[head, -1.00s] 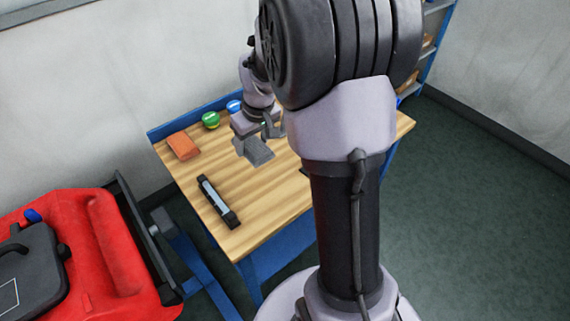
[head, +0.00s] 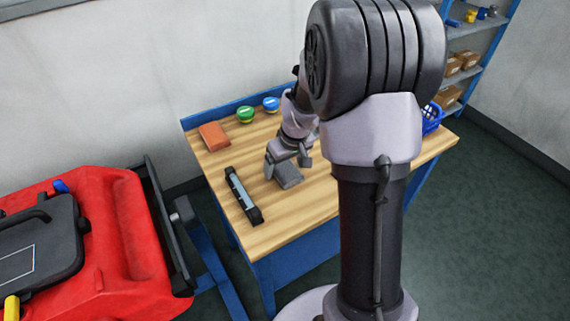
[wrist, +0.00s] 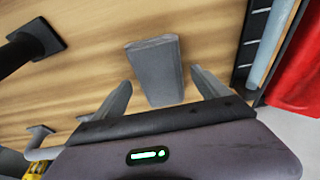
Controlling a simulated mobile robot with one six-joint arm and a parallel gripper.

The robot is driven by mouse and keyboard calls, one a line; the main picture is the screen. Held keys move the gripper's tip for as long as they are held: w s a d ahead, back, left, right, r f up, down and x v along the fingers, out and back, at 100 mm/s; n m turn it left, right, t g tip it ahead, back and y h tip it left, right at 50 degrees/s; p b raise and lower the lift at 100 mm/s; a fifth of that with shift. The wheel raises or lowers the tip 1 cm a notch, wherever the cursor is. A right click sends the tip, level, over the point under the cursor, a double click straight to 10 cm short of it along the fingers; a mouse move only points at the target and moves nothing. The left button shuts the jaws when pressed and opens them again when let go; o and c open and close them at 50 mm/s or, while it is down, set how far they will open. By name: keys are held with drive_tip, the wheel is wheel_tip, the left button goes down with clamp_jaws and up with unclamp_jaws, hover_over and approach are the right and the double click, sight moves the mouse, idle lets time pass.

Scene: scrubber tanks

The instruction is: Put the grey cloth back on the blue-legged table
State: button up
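The grey cloth (head: 289,175), a folded flat block, lies on the wooden top of the blue-legged table (head: 285,222). In the wrist view the cloth (wrist: 156,72) lies ahead of the fingers, with bare wood around it. My gripper (head: 287,164) is just above the cloth in the head view. Its two fingers (wrist: 161,78) are spread apart with a gap on both sides of the cloth, so it is open and empty. Part of the table's right side is hidden behind my arm.
A black tool with a pale strip (head: 243,195) lies left of the cloth. An orange block (head: 213,136), a green round tin (head: 246,115) and a blue one (head: 271,104) stand at the back. A blue basket (head: 432,118) is at the right. A red machine (head: 125,235) stands left.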

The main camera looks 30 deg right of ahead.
sight(291, 174)
drive_tip(key=s+a+r+m+t+p, duration=0.1)
drive_tip(key=s+a+r+p, duration=0.25)
drive_tip(key=r, duration=0.55)
drive_tip(key=s+a+r+p, duration=0.2)
drive_tip(key=s+a+r, duration=0.15)
drive_tip(key=r, duration=0.65)
drive_tip(key=s+a+r+m+y, duration=0.1)
drive_tip(key=s+a+r+m, duration=0.1)
drive_tip(key=s+a, duration=0.3)
drive_tip(key=s+a+r+m+t, duration=0.1)
drive_tip(key=s+a+r, duration=0.2)
drive_tip(key=s+a, duration=0.3)
drive_tip(key=s, duration=0.4)
drive_tip(key=shift+s+m+t+y, duration=0.3)
drive_tip(key=shift+s+m+y, duration=0.1)
drive_tip(key=shift+r, duration=0.15)
